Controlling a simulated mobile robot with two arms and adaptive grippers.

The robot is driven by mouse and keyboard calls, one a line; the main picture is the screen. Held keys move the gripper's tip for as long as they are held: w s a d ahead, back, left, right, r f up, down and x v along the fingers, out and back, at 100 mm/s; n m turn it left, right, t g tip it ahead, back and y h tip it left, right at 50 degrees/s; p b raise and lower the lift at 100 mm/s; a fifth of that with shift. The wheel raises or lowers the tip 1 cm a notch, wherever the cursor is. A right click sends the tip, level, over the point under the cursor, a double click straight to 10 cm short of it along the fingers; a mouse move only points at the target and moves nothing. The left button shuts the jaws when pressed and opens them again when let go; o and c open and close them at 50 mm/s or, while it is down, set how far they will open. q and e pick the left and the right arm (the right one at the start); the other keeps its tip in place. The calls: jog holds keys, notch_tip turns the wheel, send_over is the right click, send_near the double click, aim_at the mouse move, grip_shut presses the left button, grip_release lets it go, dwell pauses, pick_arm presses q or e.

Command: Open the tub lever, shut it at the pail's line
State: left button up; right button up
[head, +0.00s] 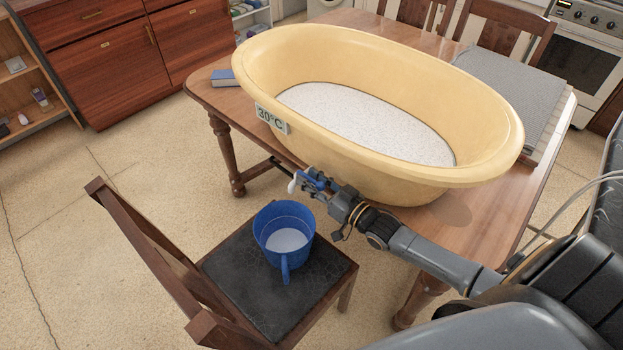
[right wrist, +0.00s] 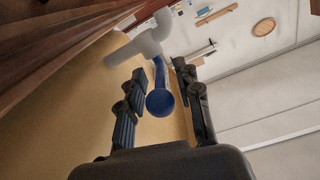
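A yellow tub (head: 480,165) stands on the wooden table, with pale speckled contents and a "30°C" label on its side. A tap with a white spout (head: 292,184) and a blue lever (head: 313,180) sits low on its near side. A blue pail (head: 268,232) stands upright on the chair below, with pale contents inside; I cannot make out its line or any stream. My right gripper (head: 322,186) is at the tap. In the right wrist view, its open fingers (right wrist: 160,72) are on either side of the lever's round blue end (right wrist: 160,102); contact is unclear.
The dark chair seat (head: 230,265) stands in front of the table (head: 205,92), its backrest at the left. A blue box (head: 223,78) lies on the table's left corner and a grey ribbed board (head: 515,85) on its right. Open floor lies to the left.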

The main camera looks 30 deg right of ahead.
grip_shut()
jog(key=shift+r, duration=0.1)
jog(key=shift+a+r+m+h+p, duration=0.25)
jog(key=shift+h+p, duration=0.25)
jog(key=shift+p, duration=0.3)
jog(key=shift+a+m+t+h+p, duration=0.15)
jog(key=shift+m+t+h+p, duration=0.15)
jog(key=shift+m+h+p, duration=0.4)
jog(key=shift+a+f+m+h+p, duration=0.1)
jog(key=shift+a+m+h+p, duration=0.2)
jog(key=shift+m+h+p, duration=0.8)
jog(key=shift+a+f+m+h+p, duration=0.1)
jog(key=shift+a+m+h+p, duration=0.3)
jog(key=shift+h, duration=1.2)
jog(key=shift+d, duration=0.1)
